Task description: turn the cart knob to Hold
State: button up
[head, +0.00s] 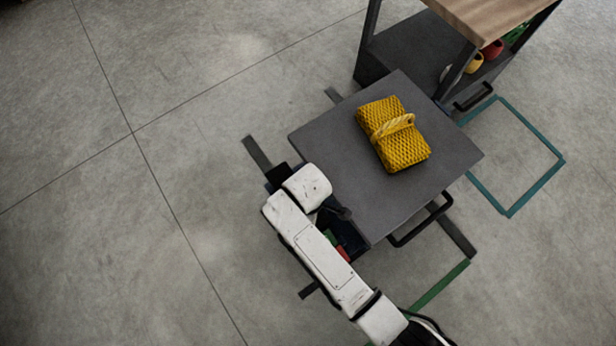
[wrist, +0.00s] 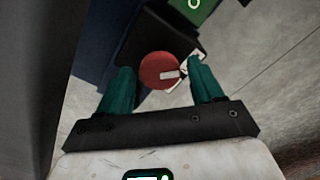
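The cart (head: 440,150) has a dark grey top with a yellow net bundle on it. The round red knob (wrist: 158,71) is on the cart's side, with a pale pointer mark directed right. White label plates (wrist: 190,62) sit at its right edge; their wording is unreadable. My gripper (wrist: 161,70) is open, with one teal finger on each side of the knob and small gaps visible. I cannot tell how deep the fingers reach. In the head view, my white arm hides the gripper and most of that side; a bit of red (head: 343,253) shows beside it.
A green panel (wrist: 192,8) with a pale ring mark is above the knob. A wood-topped bench (head: 490,15) with a lower shelf stands behind the cart. Teal tape (head: 535,188) and green tape (head: 440,285) mark the floor. The floor to the left is clear.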

jog(key=c, duration=0.9)
jog(key=shift+o, duration=0.2)
jog(key=shift+r+m+p, duration=0.15)
jog(key=shift+m+p, duration=0.15)
jog(key=shift+p, duration=0.2)
jog(key=shift+r+m+p, duration=0.1)
jog(key=shift+m+p, duration=0.9)
jog(key=shift+p, duration=0.15)
jog(key=m+p, duration=0.4)
jog(key=m, duration=0.1)
jog(key=m+p, duration=0.2)
jog(key=m, duration=0.3)
jog(key=shift+m, duration=0.4)
jog(key=shift+f+m+p, duration=0.15)
jog(key=shift+m+p, duration=0.1)
jog(key=shift+m, duration=0.85)
jog(key=shift+f+m+p, duration=0.1)
jog(key=shift+m+p, duration=0.1)
jog(key=shift+m, duration=0.9)
